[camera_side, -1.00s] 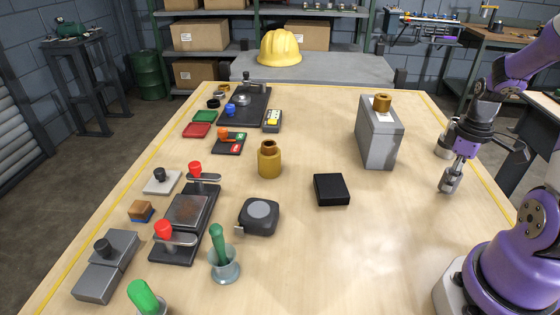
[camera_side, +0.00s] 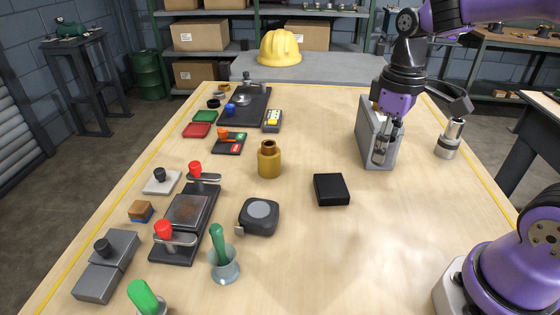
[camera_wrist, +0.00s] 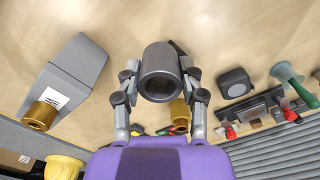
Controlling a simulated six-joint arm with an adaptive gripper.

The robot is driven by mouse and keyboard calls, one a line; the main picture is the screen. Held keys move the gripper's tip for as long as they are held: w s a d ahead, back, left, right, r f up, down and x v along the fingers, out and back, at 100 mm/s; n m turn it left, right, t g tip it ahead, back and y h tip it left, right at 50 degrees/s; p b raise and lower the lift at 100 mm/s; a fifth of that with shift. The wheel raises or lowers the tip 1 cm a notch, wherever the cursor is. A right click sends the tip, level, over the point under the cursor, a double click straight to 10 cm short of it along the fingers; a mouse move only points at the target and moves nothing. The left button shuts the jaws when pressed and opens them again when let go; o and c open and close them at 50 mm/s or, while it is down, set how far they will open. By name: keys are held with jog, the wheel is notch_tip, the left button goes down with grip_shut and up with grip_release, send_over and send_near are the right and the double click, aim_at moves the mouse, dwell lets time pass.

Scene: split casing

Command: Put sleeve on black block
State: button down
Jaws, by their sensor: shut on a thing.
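The sleeve (camera_wrist: 160,72) is a hollow dark-grey cylinder, seen open-end on in the wrist view. My gripper (camera_wrist: 160,80) is shut on it, one finger on each side. In the side view my gripper (camera_side: 382,143) points down in front of the grey casing, with the sleeve low between its fingers and hard to tell from the casing. The black block (camera_side: 331,190) lies flat and bare on the table, left of and nearer the camera than my gripper. In the wrist view the sleeve hides most of it; a dark corner (camera_wrist: 178,47) shows.
The tall grey casing (camera_side: 366,132) stands right behind my gripper. A silver cylinder (camera_side: 450,138) stands at the right. Table around the block's front and right is clear.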

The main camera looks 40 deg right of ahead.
jog(key=w+a+r, duration=0.1)
jog(key=w+a, duration=0.2)
jog(key=a, duration=1)
send_over(332, 185)
jog(key=shift+n, duration=0.4)
notch_tip(332, 185, down, 6)
jog(key=shift+a+f, duration=0.1)
jog(key=shift+f, duration=2.05)
jog(key=shift+f, duration=0.1)
jog(key=shift+c, duration=2)
grip_release()
jog(key=shift+f, duration=0.1)
